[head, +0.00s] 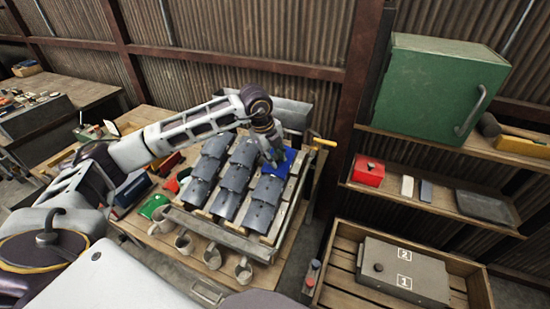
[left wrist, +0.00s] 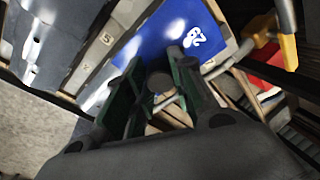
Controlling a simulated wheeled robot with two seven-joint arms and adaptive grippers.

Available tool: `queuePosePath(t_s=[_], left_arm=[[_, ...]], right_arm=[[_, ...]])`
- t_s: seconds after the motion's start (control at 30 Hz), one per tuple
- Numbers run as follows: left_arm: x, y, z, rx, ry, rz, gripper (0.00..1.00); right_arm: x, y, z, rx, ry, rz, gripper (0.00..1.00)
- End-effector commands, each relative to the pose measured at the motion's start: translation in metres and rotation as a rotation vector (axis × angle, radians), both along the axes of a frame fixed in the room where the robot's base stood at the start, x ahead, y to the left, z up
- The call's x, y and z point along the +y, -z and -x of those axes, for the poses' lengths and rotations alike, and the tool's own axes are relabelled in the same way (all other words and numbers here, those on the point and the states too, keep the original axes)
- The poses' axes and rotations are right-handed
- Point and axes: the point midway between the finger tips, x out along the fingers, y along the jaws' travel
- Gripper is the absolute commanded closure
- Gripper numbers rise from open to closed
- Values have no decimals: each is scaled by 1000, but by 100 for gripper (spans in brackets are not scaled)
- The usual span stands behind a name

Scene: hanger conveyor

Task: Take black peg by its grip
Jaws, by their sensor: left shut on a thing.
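My left gripper (head: 274,156) reaches over the slatted wooden rack (head: 282,222), at the blue numbered plate (head: 291,161). In the left wrist view, the green-lined fingers of my left gripper (left wrist: 158,84) are shut around a small dark round-ended piece, which looks like the black peg (left wrist: 160,82). The peg's lower part is hidden, and the head view does not show it clearly. The blue plate (left wrist: 168,36) with white digits lies just beyond the fingertips. My right gripper is not in view.
Rows of grey curved plates (head: 230,185) fill the rack. A yellow handle (head: 325,142) sticks out at its right, close to my left gripper. Several metal mugs (head: 212,257) stand in front. A wooden crate (head: 345,238) with a grey case (head: 400,272) is at the right.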

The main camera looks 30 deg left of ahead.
Motion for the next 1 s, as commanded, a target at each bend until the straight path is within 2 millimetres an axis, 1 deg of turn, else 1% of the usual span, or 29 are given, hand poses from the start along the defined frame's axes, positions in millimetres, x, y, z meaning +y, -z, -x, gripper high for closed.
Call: queuePosePath(t_s=[0.17,0.6,0.7,0.83,1.0], left_arm=[[-1,-12,-1,-4,1,1,93],[0,-71,-1,-4,1,1,93],[-1,-82,0,-2,1,2,93],[-1,-92,-1,-3,1,1,93],[0,-97,0,-1,0,0,93]], right_arm=[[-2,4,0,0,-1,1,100],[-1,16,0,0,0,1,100],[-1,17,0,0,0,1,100],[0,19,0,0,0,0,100],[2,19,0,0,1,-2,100]])
